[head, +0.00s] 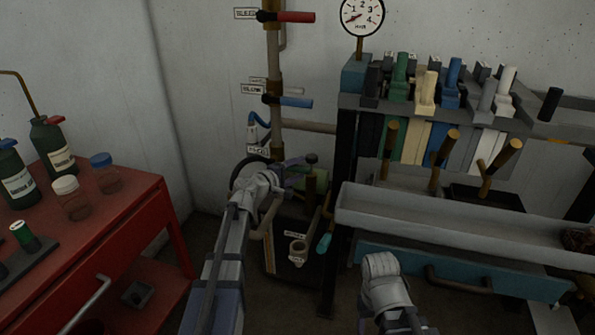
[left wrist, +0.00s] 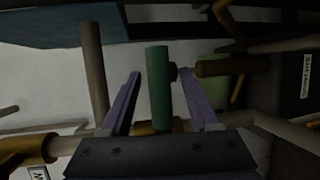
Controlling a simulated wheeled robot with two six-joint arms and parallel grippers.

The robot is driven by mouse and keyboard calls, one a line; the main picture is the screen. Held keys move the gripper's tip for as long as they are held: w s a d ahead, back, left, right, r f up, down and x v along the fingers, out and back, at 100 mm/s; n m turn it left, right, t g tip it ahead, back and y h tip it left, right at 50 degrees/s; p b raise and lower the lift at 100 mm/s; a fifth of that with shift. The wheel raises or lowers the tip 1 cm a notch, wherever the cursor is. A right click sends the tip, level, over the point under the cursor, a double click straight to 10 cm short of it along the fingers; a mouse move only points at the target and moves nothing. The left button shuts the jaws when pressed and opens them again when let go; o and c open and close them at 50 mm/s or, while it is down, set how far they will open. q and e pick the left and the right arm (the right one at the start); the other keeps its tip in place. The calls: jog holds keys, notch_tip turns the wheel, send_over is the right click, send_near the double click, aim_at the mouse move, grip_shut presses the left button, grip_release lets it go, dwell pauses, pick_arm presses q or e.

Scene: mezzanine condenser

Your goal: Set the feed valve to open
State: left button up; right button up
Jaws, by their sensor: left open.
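My left gripper (head: 302,174) is in front of the lower part of the vertical pipe, left of the bench. In the left wrist view its two purple fingers (left wrist: 162,78) are open, with a green lever handle (left wrist: 159,90) between them; a gap shows on the left, while contact on the right is unclear. Which handle this is in the head view is unclear, as the gripper covers that spot. The pipe bears a red lever (head: 295,17) at the top and a blue lever (head: 296,102) in the middle. My right gripper's fingers are not visible.
A red cart (head: 125,227) with bottles and jars stands at left. At right, a bench carries a pressure gauge (head: 362,15), several coloured levers and a long grey trough (head: 440,212). A teal handle (head: 324,243) hangs low beside the bench leg.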

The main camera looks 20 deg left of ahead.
pick_arm(q)
jog(key=shift+c, duration=0.3)
grip_shut()
dwell(1.1)
